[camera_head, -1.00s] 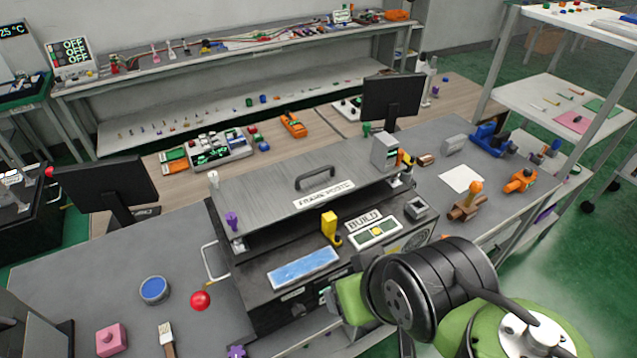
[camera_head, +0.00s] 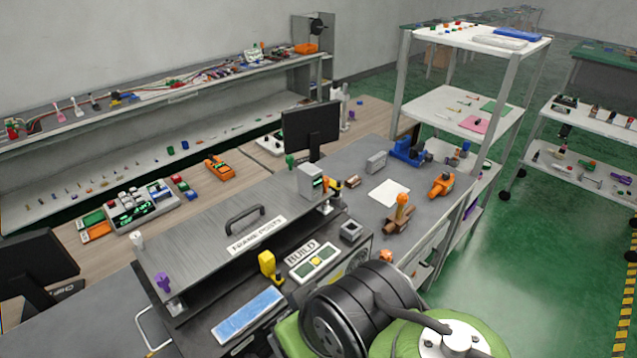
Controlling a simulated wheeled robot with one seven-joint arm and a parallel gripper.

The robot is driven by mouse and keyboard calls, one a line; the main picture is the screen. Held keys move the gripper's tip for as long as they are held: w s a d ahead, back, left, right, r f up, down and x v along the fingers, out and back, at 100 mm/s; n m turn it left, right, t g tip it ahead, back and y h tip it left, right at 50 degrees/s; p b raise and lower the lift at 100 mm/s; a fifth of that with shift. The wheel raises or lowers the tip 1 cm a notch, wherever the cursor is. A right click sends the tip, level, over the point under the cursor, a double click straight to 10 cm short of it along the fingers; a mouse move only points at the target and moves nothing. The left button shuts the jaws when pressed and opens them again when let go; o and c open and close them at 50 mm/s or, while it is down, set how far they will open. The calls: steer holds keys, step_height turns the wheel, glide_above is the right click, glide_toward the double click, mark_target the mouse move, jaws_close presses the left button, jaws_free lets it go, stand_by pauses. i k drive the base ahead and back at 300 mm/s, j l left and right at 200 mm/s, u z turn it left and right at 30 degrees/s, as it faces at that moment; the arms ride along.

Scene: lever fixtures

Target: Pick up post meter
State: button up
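A light grey box with a small green display (camera_head: 312,181), which I take to be the post meter, stands at the right end of the machine with a long grey top (camera_head: 200,232). A label reading roughly "FRAME POSTS" is on that machine. A small orange-and-black piece (camera_head: 328,188) is right beside the box; I cannot tell whether they touch. My black and green arm fills the bottom of the view, in front of the machine. My gripper is out of view, so its opening and anything in it are hidden.
A black monitor (camera_head: 311,130) stands behind the box. To the right on the bench are white paper (camera_head: 389,192), an orange-topped brown piece (camera_head: 401,212), an orange tool (camera_head: 441,186) and a blue tool (camera_head: 408,152). A white shelf rack (camera_head: 462,105) stands beyond. Green floor is open at right.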

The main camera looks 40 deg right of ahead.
mark_target(309, 177)
steer(key=l+u, duration=0.3)
steer(key=u, duration=0.15)
steer(key=l+u, duration=0.4)
steer(key=j, duration=0.1)
